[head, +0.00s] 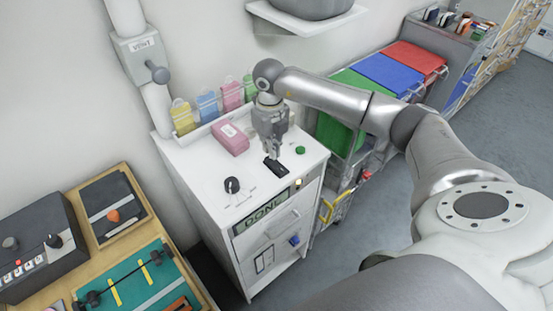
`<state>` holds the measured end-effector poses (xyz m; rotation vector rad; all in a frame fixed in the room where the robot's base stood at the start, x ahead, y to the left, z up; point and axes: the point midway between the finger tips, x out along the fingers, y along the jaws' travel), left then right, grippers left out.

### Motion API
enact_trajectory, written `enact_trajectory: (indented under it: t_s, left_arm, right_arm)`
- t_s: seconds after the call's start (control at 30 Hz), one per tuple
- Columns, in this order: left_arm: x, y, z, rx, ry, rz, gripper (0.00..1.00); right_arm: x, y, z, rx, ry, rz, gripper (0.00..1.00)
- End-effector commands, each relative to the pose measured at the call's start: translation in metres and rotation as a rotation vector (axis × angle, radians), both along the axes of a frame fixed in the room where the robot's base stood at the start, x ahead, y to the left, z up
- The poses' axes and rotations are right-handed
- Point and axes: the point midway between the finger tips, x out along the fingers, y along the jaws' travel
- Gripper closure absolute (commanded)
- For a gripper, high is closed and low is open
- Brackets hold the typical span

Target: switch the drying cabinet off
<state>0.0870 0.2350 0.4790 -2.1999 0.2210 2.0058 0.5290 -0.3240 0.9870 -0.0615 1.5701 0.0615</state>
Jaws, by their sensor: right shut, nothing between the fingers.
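The drying cabinet (200,171) is a white unit in the middle of the head view. Its top carries a black dial (232,185), a black rocker switch (276,167) and a green button (300,150). A display (264,214) on the upper front reads "DONE", and a small light (298,184) beside it glows pale yellow. My right gripper (272,154) points down, shut and empty, right at the far end of the rocker switch. I cannot tell whether it touches the switch. My left gripper is out of view.
A vent pipe with a lever (157,72) rises at the back left. A workbench (145,230) stands left; coloured-lid bins (384,73) stand right.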

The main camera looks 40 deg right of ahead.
Motion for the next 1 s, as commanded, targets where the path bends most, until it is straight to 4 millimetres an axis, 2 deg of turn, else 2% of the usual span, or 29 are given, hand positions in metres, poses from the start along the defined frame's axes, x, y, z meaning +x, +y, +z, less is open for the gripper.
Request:
enact_trajectory:
  t_s: [1.0]
  left_arm:
    - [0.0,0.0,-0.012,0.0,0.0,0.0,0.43]
  right_arm:
    - [0.0,0.0,-0.016,0.0,0.0,0.0,1.0]
